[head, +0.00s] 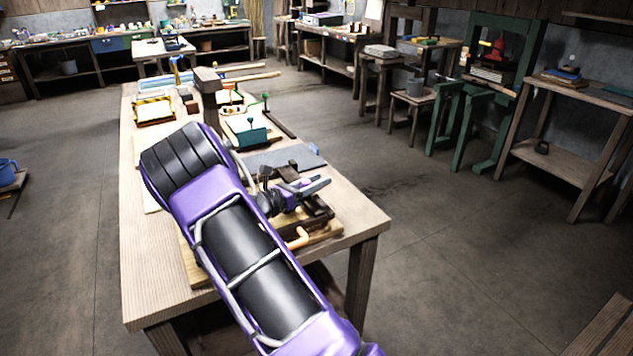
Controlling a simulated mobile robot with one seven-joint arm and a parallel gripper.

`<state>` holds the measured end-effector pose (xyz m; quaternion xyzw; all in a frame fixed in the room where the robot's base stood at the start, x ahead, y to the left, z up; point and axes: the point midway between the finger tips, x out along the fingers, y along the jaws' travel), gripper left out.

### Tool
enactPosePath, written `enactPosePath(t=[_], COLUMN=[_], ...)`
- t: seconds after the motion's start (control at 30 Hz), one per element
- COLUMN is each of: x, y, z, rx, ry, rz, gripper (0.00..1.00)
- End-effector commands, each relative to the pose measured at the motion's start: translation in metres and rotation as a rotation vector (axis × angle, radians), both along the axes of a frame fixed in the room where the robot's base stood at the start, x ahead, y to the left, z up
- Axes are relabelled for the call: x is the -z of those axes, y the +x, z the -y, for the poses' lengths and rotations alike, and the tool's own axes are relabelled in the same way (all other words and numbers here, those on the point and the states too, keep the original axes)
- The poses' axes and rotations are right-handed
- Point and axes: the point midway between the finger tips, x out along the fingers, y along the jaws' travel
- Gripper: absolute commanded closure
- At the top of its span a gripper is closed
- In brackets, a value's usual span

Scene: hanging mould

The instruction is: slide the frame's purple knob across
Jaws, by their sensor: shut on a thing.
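My arm, purple and black, reaches over the workbench from the lower right. My gripper (308,184) is over a dark brown frame (318,214) on a pale wooden board. Its grey fingers are shut on a small purple piece (305,182), which I take to be the frame's purple knob; little of it shows between them. My arm and gripper hide the left part of the frame, so I cannot see how the knob meets it or the rest of its track.
The wooden bench (345,224) has bare top right of the frame. Open floor lies to the right.

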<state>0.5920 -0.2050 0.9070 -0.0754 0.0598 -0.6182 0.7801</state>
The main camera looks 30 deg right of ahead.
Motion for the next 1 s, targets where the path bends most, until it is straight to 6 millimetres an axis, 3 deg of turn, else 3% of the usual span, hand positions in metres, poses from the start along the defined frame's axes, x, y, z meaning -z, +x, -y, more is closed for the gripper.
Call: enactPosePath(t=[0.37, 0.53, 0.67, 1.0], x=[0.0, -0.001, -0.002, -0.001], y=[0.0, 0.0, -0.001, -0.005], z=[-0.002, -0.02, -0.049, -0.156], rx=[-0.001, -0.003, -0.006, -0.006], ry=[0.0, 0.001, 0.001, 0.001], rz=[0.0, 0.0, -0.001, 0.0], gripper=[1.0, 1.0, 1.0, 1.0])
